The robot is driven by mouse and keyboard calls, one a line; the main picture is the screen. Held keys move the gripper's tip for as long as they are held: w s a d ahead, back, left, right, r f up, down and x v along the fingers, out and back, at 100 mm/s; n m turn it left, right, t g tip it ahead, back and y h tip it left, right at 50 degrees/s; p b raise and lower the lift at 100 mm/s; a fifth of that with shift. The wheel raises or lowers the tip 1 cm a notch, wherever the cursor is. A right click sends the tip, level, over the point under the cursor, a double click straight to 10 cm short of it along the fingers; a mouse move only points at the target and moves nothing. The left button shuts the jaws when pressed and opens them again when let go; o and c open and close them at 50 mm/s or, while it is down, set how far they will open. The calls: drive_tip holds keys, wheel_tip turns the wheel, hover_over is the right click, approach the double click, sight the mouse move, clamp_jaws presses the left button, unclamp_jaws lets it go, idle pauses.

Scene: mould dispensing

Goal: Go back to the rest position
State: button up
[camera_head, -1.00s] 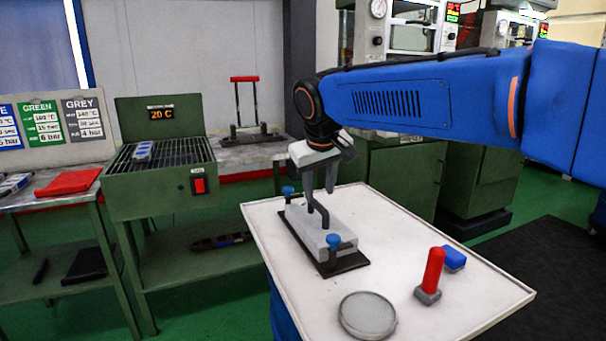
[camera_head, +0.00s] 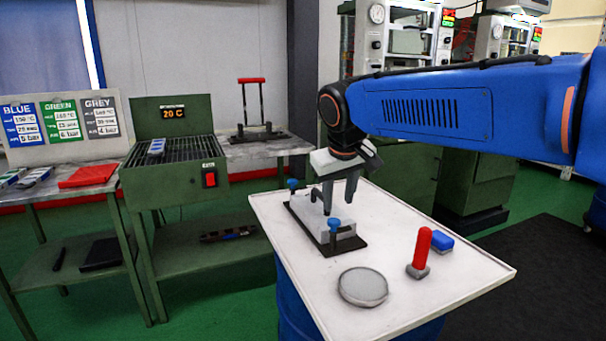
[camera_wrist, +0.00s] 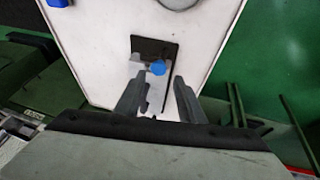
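My gripper (camera_head: 338,207) hangs fingers-down at the end of the blue arm, over the white table. In the wrist view its two fingers (camera_wrist: 158,84) stand apart with nothing held between them. A grey mould block (camera_head: 320,228) on a dark base plate (camera_head: 358,243) lies on the table, with a blue knob (camera_head: 334,224) at the near end and another (camera_head: 292,184) at the far end. The fingers overlap the block in the head view; their height above it is hard to tell. In the wrist view the dark plate (camera_wrist: 150,46) and one blue knob (camera_wrist: 158,68) show beyond the fingers.
On the white table (camera_head: 440,280) are a round grey disc (camera_head: 363,287), a red-handled tool (camera_head: 422,250) and a blue block (camera_head: 442,242). A green heater (camera_head: 175,190) reading 20 C and a bench with a red cloth (camera_head: 88,177) stand left. Green presses stand behind.

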drive_tip(key=s+d+f+m, duration=0.1)
drive_tip(key=s+d+f, duration=0.5)
drive_tip(key=s, duration=0.3)
drive_tip(key=s+d+f+m, duration=0.2)
drive_tip(key=s+d+f, duration=0.4)
drive_tip(key=s, duration=0.3)
drive_tip(key=s+d+f+m, duration=0.1)
drive_tip(key=s+d+f, duration=0.4)
drive_tip(key=s+d, duration=0.3)
drive_tip(key=shift+s+d+f+m, duration=0.3)
drive_tip(key=shift+s+f, duration=0.1)
drive_tip(key=shift+s, duration=0.6)
